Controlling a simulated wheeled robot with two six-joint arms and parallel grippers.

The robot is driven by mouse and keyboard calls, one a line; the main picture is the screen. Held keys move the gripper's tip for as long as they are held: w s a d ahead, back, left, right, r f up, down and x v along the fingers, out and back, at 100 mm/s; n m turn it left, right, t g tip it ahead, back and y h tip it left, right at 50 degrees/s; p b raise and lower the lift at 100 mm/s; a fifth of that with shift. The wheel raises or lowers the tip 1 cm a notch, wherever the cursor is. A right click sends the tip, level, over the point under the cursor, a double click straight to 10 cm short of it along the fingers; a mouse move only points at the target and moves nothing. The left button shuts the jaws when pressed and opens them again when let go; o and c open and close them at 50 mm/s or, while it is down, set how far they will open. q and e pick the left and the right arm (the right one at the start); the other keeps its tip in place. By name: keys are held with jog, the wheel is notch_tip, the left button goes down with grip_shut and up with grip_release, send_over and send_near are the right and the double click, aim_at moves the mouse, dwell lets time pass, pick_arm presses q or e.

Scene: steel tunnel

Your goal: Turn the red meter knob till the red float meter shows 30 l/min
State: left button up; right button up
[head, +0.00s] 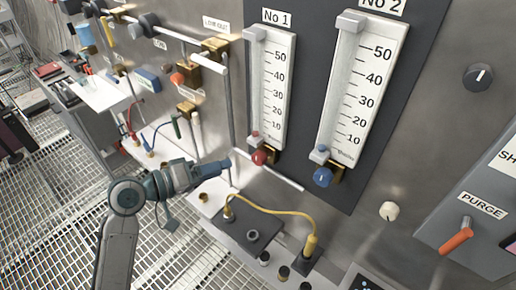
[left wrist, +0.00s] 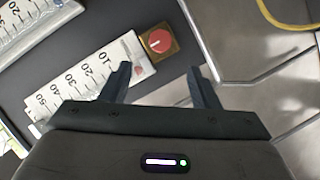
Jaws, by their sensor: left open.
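The red meter knob (head: 259,157) sits on a brass fitting at the foot of the No 1 float meter (head: 272,85), a white scale marked 10 to 50. A small red part shows low on that meter, below the 10 mark; I cannot surely tell it is the float. My left gripper (head: 228,166) is just left of the knob, apart from it. In the left wrist view, the open fingers (left wrist: 160,72) point toward the red knob (left wrist: 159,41), which lies beyond the gap between their tips with its white mark visible. My right gripper is not in view.
The No 2 meter (head: 362,90) with its blue knob (head: 323,177) stands to the right. Below are a dark box (head: 250,232) with a yellow cable (head: 275,211). Pipes and brass valves (head: 187,72) are at the left. A white rod (head: 275,179) lies below the red knob.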

aim_at(255, 159)
pick_arm(q)
jog(key=p+x, duration=0.4)
jog(key=x, duration=0.5)
jog(key=shift+d, duration=0.15)
jog(key=shift+w+d+f+p, duration=0.25)
jog(key=shift+w+d+p, duration=0.1)
jog(key=shift+d, duration=0.15)
jog(key=c, duration=1)
jog(key=shift+r+m+y, duration=0.1)
jog(key=shift+m+y, duration=0.6)
jog(key=shift+m, duration=0.3)
jog(key=o, duration=1)
